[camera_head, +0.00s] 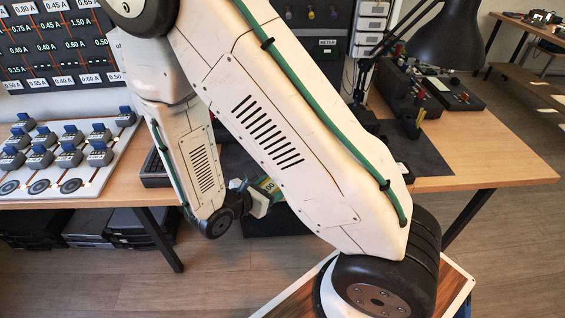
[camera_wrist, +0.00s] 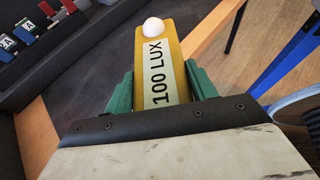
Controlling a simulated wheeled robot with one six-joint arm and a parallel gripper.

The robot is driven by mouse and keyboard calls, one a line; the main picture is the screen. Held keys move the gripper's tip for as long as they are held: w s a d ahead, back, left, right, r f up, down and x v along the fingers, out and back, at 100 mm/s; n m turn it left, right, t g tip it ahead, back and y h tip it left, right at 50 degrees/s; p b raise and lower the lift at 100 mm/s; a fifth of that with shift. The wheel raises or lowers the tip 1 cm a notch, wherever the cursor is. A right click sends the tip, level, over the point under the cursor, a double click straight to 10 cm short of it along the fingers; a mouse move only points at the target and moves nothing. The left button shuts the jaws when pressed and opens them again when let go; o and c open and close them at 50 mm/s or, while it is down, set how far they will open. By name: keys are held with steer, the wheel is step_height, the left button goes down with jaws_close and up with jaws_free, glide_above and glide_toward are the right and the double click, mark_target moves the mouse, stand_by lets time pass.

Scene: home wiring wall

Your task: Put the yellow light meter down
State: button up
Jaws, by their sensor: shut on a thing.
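The yellow light meter (camera_wrist: 178,45) has a white dome at its far end and a label reading "100 LUX". My gripper (camera_wrist: 160,88) is shut on it, with one green finger along each side. In the wrist view the meter lies over a dark mat (camera_wrist: 105,65) on the wooden table; whether it touches the mat cannot be told. In the head view my gripper (camera_head: 258,195) is at the table's front edge, mostly behind my arm, and only a small part of the meter shows.
The wooden table (camera_head: 490,150) has a black lamp (camera_head: 447,38) and dark devices (camera_head: 400,90) at the back right. A white board with several blue-topped blocks (camera_head: 68,155) lies at the left. Labelled blocks (camera_wrist: 30,35) stand beyond the mat. The table's front right is clear.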

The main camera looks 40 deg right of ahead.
steer(key=shift+d, duration=0.35)
steer(key=w+d, duration=0.3)
steer(key=w, duration=0.1)
steer(key=w+d+f, duration=0.1)
steer(key=w+d, duration=0.5)
steer(key=w, duration=0.1)
steer(key=shift+w+d+f, duration=0.25)
steer(key=shift+w+f, duration=0.05)
steer(key=shift+f, duration=1.75)
steer(key=o, duration=1.1)
steer(key=shift+f, duration=0.1)
steer(key=shift+c, duration=0.2)
